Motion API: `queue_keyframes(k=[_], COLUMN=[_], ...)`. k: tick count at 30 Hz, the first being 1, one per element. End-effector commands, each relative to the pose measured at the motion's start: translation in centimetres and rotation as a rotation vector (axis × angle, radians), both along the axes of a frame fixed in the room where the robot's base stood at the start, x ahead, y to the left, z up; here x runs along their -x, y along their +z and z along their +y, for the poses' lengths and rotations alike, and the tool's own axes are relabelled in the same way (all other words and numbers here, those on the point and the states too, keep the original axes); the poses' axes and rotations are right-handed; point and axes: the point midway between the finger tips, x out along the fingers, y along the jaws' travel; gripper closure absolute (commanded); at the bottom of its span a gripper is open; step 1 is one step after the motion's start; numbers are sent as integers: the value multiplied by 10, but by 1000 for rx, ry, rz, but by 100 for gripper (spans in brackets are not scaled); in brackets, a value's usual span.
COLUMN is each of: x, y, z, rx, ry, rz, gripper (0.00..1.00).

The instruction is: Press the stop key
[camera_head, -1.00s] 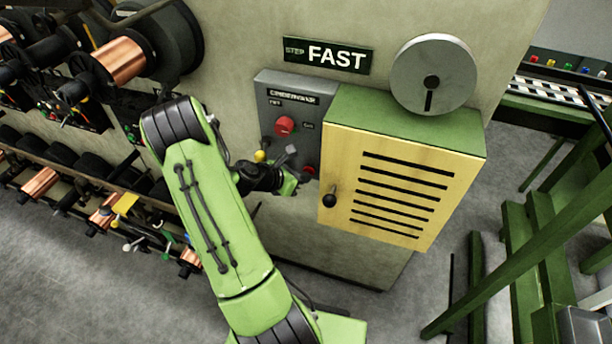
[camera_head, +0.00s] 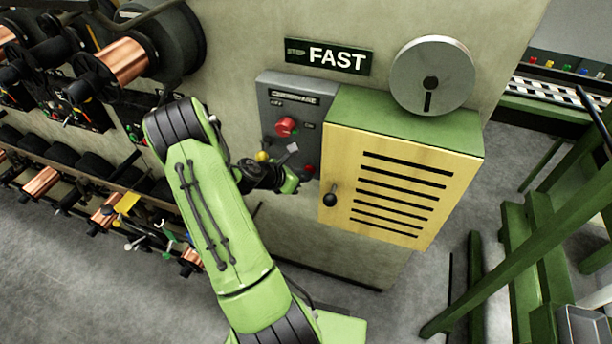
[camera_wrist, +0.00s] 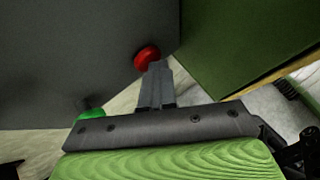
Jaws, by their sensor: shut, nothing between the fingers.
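A grey control panel (camera_head: 291,93) is fixed to the wall left of the yellow-fronted cabinet. It carries a large red knob (camera_head: 286,126), a yellow button (camera_head: 262,156) and a small red button (camera_head: 310,168) near the cabinet. No stop label is readable. In the wrist view a red button (camera_wrist: 147,56) and a green button (camera_wrist: 91,115) stand on the grey face. My gripper (camera_wrist: 156,66) is shut and empty, its tips right at the red button's lower edge; I cannot tell whether they touch. In the head view my gripper (camera_head: 292,148) is in front of the panel's lower part, hiding some of it.
The cabinet (camera_head: 400,190) with slots and a black knob (camera_head: 330,199) juts out close to the right of my gripper. Copper spools (camera_head: 118,62) line the left. Green framework (camera_head: 530,240) stands at the right. Grey floor is open below the spools.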

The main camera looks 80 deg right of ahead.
Motion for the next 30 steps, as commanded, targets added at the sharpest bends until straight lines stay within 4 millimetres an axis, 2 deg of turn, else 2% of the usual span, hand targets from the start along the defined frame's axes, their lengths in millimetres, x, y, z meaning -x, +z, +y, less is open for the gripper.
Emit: queue_keyframes(k=[1,10,24,30], x=[0,0,-6,-7], y=[5,5,2,1], z=[-4,-1,54,60], rx=[20,21,11,10], ry=[3,3,5,3], rz=[1,-1,-1,-2], gripper=[100,100,100,100])
